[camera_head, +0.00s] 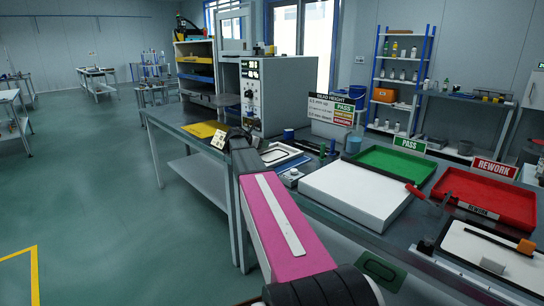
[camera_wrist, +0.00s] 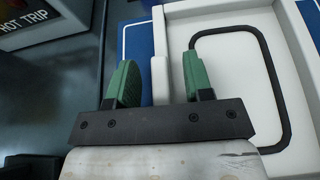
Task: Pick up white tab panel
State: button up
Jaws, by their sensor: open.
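The white tab panel (camera_wrist: 220,22) fills the right of the wrist view, with a raised rim and a black looped seal (camera_wrist: 280,85) on its face. A small white tab (camera_wrist: 159,82) stands out at its left edge. My gripper (camera_wrist: 159,62) is open, its two green finger pads on either side of the tab with gaps showing. I cannot tell how deep the tab lies between them. In the head view the panel (camera_head: 281,157) lies on the bench just beyond my arm, partly hidden by it. My fingertips are hidden there.
A blue surface (camera_wrist: 136,42) lies beside the panel. On the bench are a white block (camera_head: 355,193), a green PASS tray (camera_head: 392,164), a red REWORK tray (camera_head: 485,197) and a tall instrument (camera_head: 280,95).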

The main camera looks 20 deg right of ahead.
grip_shut()
jog(key=shift+r, duration=0.1)
jog(key=shift+r, duration=0.45)
jog(key=r, duration=0.3)
jog(key=shift+w+a+r, duration=0.1)
jog(key=shift+a+r, duration=0.2)
jog(key=w+a+r, duration=0.1)
jog(key=a+r, duration=0.5)
jog(key=a, duration=0.5)
jog(key=shift+w+r, duration=0.2)
jog(key=shift+w, duration=0.2)
